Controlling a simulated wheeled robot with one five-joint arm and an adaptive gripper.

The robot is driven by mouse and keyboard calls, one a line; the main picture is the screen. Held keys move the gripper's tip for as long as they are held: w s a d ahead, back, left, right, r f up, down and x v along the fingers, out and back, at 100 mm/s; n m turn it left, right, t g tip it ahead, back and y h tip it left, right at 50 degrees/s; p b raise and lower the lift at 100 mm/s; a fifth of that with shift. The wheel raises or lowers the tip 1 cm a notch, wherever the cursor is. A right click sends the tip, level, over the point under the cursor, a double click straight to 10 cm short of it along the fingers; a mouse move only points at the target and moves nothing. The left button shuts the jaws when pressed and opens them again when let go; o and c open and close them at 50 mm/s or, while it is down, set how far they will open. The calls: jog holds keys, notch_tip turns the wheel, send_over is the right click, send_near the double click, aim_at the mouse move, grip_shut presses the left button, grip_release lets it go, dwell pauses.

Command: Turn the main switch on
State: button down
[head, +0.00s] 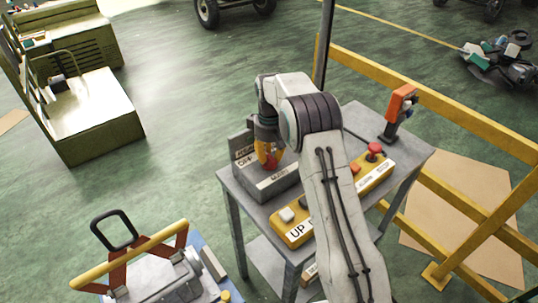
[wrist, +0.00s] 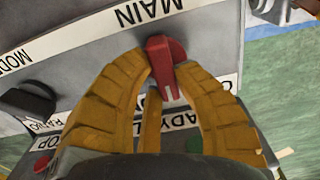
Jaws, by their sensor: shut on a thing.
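The main switch (wrist: 160,58) is a red rotary handle on a grey panel, below a white label reading MAIN (wrist: 148,12) in the wrist view. My gripper (wrist: 165,80) has its yellow fingers closed around the handle from both sides. A lower label is partly covered by the fingers, so I cannot tell the switch's position. In the head view, my gripper (head: 267,160) is at the grey control box (head: 285,182) on the cart, and the red handle is hidden there.
A yellow button box (head: 292,232) and an orange device (head: 401,101) share the grey cart (head: 362,113). A yellow railing (head: 460,112) runs along the right.

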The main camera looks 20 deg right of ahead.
jog(key=m, duration=0.4)
jog(key=shift+s+d+m, duration=0.15)
jog(key=shift+m, duration=0.15)
jog(key=shift+s+f+m, duration=0.1)
jog(key=shift+m, duration=2.2)
jog(key=c, duration=0.9)
grip_release()
jog(key=shift+c, duration=0.2)
jog(key=shift+r, duration=0.2)
notch_tip(320, 180, up, 12)
